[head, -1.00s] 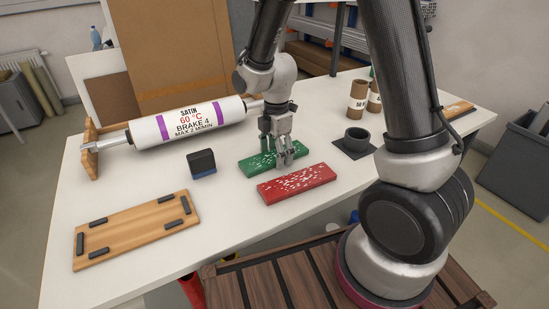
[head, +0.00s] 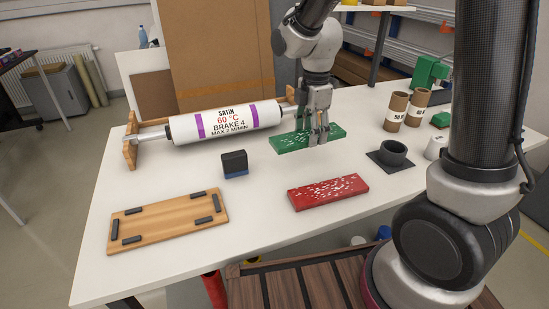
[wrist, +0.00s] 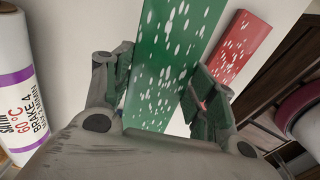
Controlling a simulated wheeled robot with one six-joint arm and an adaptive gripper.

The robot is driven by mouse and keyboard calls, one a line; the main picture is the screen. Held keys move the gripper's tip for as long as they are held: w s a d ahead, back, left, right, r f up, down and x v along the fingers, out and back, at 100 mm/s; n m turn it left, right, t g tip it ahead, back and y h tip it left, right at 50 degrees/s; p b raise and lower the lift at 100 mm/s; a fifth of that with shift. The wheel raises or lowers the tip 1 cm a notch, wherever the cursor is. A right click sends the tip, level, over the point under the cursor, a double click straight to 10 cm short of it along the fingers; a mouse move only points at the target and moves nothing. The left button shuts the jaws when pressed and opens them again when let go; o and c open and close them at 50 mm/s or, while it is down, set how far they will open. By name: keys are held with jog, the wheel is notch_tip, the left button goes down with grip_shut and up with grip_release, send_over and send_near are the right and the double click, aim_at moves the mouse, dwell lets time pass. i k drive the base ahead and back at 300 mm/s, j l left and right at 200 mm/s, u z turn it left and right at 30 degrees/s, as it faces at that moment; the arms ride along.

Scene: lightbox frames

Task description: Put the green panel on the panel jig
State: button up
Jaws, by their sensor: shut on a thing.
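The green panel (head: 290,143), flecked with white, is held by my gripper (head: 318,136) behind the red panel in the head view. In the wrist view the green panel (wrist: 165,60) runs between the two fingers (wrist: 160,95), which grip its long sides. It appears raised a little above the table, though the gap beneath is hard to see. The panel jig (head: 165,222) is a wooden board with black stops around its edges, lying bare at the table's front left. My gripper is well to the right of and behind the jig.
The red panel (head: 328,192) lies in front of the green one; it also shows in the wrist view (wrist: 240,45). A dark block with a blue base (head: 235,164) stands between jig and panels. A white roller (head: 225,122) lies behind.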

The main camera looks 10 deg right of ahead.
aim_at(167, 217)
jog(key=k+j+u, duration=0.1)
jog(key=j, duration=0.35)
jog(key=k+j+u, duration=0.15)
jog(key=j, duration=0.25)
jog(key=j+u, duration=0.1)
jog(key=j, duration=0.35)
